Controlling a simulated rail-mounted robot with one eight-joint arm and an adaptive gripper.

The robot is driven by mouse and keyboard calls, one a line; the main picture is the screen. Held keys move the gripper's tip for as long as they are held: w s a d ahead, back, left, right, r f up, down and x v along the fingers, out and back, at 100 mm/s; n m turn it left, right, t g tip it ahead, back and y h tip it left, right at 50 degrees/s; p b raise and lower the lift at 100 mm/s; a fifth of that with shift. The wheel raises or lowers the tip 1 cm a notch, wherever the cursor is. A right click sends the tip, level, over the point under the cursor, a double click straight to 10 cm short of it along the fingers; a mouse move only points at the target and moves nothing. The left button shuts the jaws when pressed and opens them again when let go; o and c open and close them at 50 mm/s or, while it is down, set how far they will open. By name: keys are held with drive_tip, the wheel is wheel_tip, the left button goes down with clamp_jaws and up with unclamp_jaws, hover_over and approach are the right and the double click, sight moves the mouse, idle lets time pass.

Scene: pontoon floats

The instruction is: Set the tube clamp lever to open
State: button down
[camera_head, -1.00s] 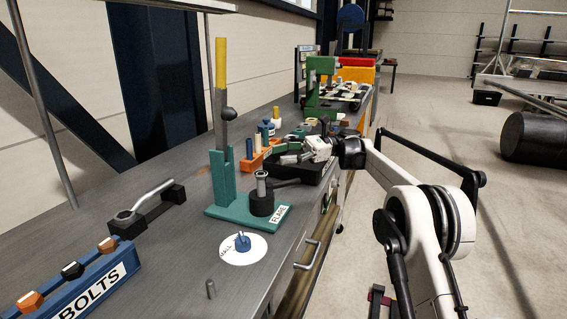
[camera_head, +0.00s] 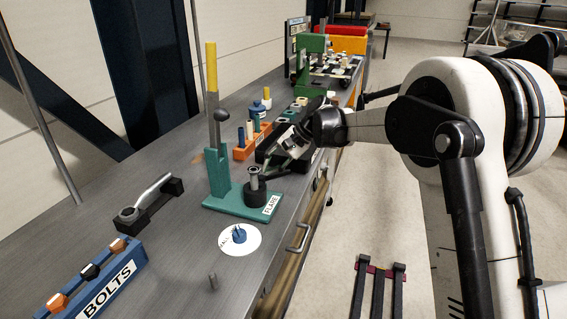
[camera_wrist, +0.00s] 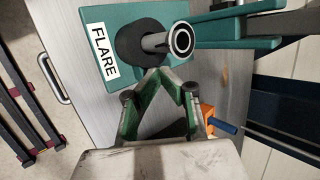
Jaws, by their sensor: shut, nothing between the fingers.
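The teal flare stand (camera_head: 238,203), labelled FLARE, sits on the bench with a tall yellow-tipped post. On its base is a black round clamp (camera_head: 258,192) with an upright grey tube (camera_head: 254,172). A short dark bar, seemingly the clamp lever (camera_head: 273,177), runs right from the clamp; its setting cannot be read. In the wrist view the clamp (camera_wrist: 133,45) and open tube end (camera_wrist: 181,40) lie just beyond my fingertips. My gripper (camera_head: 277,163) is shut and empty, near the clamp's right side. In the wrist view its green fingers (camera_wrist: 164,75) converge; contact with the lever cannot be told.
A round white dial with a blue knob (camera_head: 239,235) lies in front of the stand. A blue BOLTS rack (camera_head: 98,284) and a grey-handled black block (camera_head: 150,203) are at left. An orange holder (camera_head: 243,150) stands behind.

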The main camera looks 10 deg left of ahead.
sight(274, 176)
drive_tip(key=s+d+r+n+t+h+p, duration=0.2)
drive_tip(key=d+n+t+p, duration=0.1)
drive_tip(key=d+n, duration=0.15)
drive_tip(key=s+d+r+n+t+h+p, duration=0.2)
drive_tip(key=d+n+t+h+p, duration=0.1)
drive_tip(key=d+n+p, duration=0.15)
drive_tip(key=shift+g, duration=0.3)
drive_tip(key=x, duration=1)
drive_tip(key=shift+s+f, duration=0.15)
drive_tip(key=shift+f, duration=0.1)
drive_tip(key=shift+w+a+r, duration=0.2)
drive_tip(key=shift+w+a, duration=0.15)
drive_tip(key=shift+w, duration=0.15)
drive_tip(key=shift+w+a+r, duration=0.15)
drive_tip(key=shift+w+a, duration=0.25)
drive_tip(key=shift+w, duration=0.1)
drive_tip(key=shift+w+a+r+p, duration=0.15)
drive_tip(key=shift+w+a+p, duration=0.15)
drive_tip(key=shift+w+a, duration=0.2)
